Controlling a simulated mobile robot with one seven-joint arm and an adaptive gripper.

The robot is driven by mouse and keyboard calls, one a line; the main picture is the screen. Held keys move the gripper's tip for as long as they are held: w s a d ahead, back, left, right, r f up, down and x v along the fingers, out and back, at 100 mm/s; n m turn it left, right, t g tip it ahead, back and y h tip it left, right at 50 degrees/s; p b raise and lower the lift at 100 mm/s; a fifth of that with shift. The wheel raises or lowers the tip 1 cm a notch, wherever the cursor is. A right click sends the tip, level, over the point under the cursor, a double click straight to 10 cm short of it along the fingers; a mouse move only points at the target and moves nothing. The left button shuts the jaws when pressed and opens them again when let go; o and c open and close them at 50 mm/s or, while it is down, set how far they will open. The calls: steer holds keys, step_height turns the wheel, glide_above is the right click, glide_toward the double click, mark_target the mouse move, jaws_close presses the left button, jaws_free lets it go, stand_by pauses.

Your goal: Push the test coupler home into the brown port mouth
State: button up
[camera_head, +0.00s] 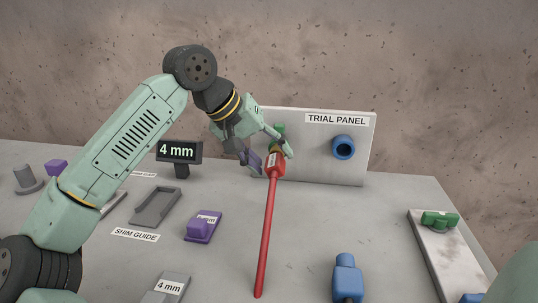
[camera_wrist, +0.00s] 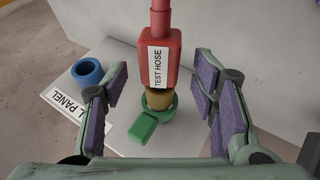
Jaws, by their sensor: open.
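The test coupler (camera_head: 276,165) is a red block labelled TEST HOSE with a long red hose running toward the front of the slab. In the wrist view the coupler (camera_wrist: 158,60) meets the brown port mouth (camera_wrist: 158,98), which is set in a green collar with a green tab (camera_wrist: 143,126). I cannot tell how deep it sits. My gripper (camera_head: 268,156) is open at the panel, beside the coupler. In the wrist view its purple-padded fingers (camera_wrist: 162,75) stand on both sides of the coupler, with gaps. In the head view the gripper and coupler partly hide the port.
The TRIAL PANEL (camera_head: 310,165) stands upright and also carries a blue port (camera_head: 343,147). A blue coupler (camera_head: 347,278) lies at the front. A purple block (camera_head: 203,227), a grey shim guide (camera_head: 156,207) and a 4 mm display (camera_head: 178,151) are left. A plate with a green part (camera_head: 440,220) is right.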

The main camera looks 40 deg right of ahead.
steer(key=v, duration=1.2)
